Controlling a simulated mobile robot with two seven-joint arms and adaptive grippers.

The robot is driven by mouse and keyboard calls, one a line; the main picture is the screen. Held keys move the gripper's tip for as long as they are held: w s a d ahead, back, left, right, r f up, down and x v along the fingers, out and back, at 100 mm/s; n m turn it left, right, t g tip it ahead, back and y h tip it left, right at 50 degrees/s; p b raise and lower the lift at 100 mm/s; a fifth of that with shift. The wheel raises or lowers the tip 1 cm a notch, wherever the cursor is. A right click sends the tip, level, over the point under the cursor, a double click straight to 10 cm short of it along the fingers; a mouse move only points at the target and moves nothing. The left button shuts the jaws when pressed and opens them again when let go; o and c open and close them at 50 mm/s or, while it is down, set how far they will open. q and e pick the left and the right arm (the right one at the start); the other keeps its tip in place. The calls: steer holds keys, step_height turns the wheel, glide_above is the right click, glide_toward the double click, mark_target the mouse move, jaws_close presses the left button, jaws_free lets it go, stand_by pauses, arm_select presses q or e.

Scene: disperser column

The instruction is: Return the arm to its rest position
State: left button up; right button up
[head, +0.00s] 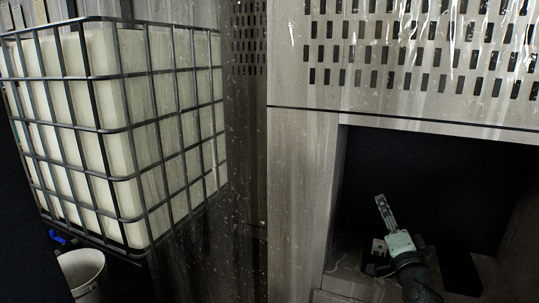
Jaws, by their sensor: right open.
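My right gripper (381,202) shows at the lower right, in front of the dark recess of a grey cabinet. Its fingers point up and slightly left, seen nearly edge-on, above a pale green body. It is open, and I see nothing between the fingers. My dark arm link comes up to it from the bottom edge. My left gripper is not in view.
The grey cabinet (297,160) has a slotted panel (440,50) above the recess (440,180).

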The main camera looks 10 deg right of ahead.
steer(key=s+a+f+n+g+y, duration=0.4)
steer(key=a+f+n, duration=0.25)
steer(key=f, duration=0.55)
steer(key=s+a+f+n+g+p, duration=0.1)
steer(key=s+a+f+n+g, duration=0.2)
steer(key=s+f, duration=0.5)
steer(key=s+a+f+n+g+p, duration=0.1)
steer(key=s+a+f+n+g, duration=0.2)
steer(key=s+f, duration=0.5)
steer(key=shift+s+f+n+g, duration=0.25)
steer(key=shift+s+n+g, duration=0.4)
steer(key=shift+g, duration=0.45)
steer(key=s+f+g, duration=0.1)
steer(key=s, duration=0.3)
steer(key=s+f+n+g, duration=0.1)
steer(key=s+f, duration=0.1)
steer(key=s, duration=0.2)
steer(key=s+f+n+g+h, duration=0.1)
steer(key=s+g, duration=0.1)
steer(key=s, duration=0.2)
steer(key=shift+f, duration=0.15)
steer(key=shift+c, duration=0.4)
